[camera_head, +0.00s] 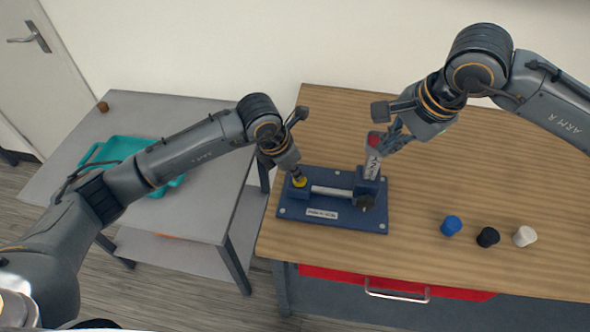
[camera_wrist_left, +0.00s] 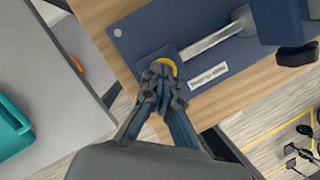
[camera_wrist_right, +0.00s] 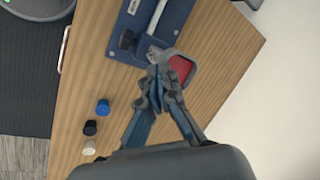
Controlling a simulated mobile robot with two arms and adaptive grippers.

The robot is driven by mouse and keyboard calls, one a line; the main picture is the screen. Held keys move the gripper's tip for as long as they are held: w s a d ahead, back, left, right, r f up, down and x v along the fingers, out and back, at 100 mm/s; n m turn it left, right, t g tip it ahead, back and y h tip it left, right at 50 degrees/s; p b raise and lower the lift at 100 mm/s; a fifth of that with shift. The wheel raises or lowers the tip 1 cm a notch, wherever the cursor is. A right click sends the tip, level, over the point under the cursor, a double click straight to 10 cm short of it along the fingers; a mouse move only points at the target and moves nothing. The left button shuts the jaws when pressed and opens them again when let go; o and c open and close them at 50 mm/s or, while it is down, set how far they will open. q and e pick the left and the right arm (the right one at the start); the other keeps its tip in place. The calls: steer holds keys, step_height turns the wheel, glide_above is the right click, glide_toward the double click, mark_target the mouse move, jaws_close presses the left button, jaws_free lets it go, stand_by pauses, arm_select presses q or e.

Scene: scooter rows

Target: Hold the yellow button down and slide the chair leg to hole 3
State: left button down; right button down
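A blue fixture plate (camera_head: 300,209) sits near the left edge of the wooden table. A yellow button (camera_head: 299,181) is on its left block; it also shows in the left wrist view (camera_wrist_left: 168,66). My left gripper (camera_head: 296,174) has its fingertips together on or just over the button. A metal rod (camera_head: 332,191) runs from that block to a blue block with a black knob (camera_head: 365,202). A whitish leg with a red top (camera_head: 372,160) stands slightly tilted at the right block. My right gripper (camera_head: 383,146) is at its upper part, fingers close together; the hole numbers cannot be read.
Blue (camera_head: 451,225), black (camera_head: 488,237) and white (camera_head: 524,236) caps stand at the table's front right. A grey side table (camera_head: 215,200) with a teal tray (camera_head: 112,148) is at the left. The table's right side is mostly clear.

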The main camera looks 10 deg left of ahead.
steer(key=shift+f, duration=0.55)
stand_by(0.7)
steer(key=shift+r, duration=0.15)
step_height(320, 180, up, 5)
steer(key=shift+f, duration=0.1)
stand_by(0.7)
